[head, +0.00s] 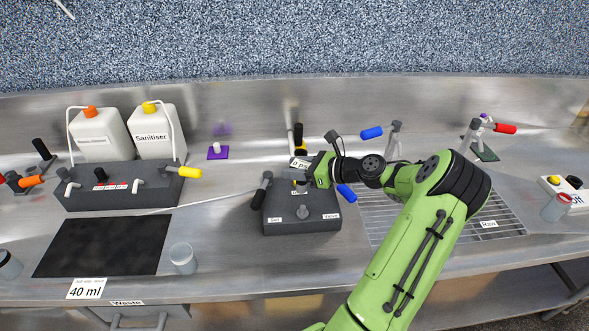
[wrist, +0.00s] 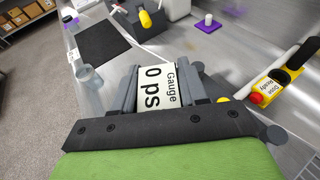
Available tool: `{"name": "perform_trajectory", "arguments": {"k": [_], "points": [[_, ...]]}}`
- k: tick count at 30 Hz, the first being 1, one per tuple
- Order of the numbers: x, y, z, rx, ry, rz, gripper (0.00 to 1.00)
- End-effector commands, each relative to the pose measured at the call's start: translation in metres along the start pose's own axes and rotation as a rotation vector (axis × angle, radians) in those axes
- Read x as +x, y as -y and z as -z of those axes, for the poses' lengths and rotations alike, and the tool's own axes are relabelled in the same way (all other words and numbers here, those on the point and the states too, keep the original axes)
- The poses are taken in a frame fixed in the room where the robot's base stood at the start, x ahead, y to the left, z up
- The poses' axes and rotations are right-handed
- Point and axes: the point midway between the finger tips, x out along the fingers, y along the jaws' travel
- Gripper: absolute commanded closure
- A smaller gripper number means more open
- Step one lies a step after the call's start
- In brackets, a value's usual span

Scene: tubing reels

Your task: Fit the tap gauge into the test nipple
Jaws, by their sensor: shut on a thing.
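The tap gauge (head: 299,163) is a small block with a white display face, held in my gripper (head: 306,172). In the wrist view the gauge (wrist: 157,88) sits between both jaws, its face reading "Gauge" and "0 ps". My gripper is shut on it, above the back part of a dark grey block (head: 290,227) labelled "Set" and "Valve". The gauge's lower end is hidden.
A black lever (head: 262,188) stands at the block's left and a blue-handled tap (head: 372,133) behind it to the right. A drain grate (head: 505,217) lies to the right. A clear cup (head: 183,258) and black mat (head: 105,246) are at the left, with two white jugs (head: 152,135) behind.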

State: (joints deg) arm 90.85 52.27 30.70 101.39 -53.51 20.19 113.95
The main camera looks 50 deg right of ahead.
Motion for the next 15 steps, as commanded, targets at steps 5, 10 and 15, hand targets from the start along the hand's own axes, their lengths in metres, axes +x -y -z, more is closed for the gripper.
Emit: {"name": "perform_trajectory", "arguments": {"k": [5, 10, 15], "points": [[-0.0002, 0.0003, -0.0002, 0.000, 0.001, 0.000, 0.93], [-0.0002, 0.0002, -0.0005, 0.000, 0.001, 0.000, 0.93], [-0.0011, 0.0001, -0.0035, 0.001, 0.001, 0.000, 0.93]]}}
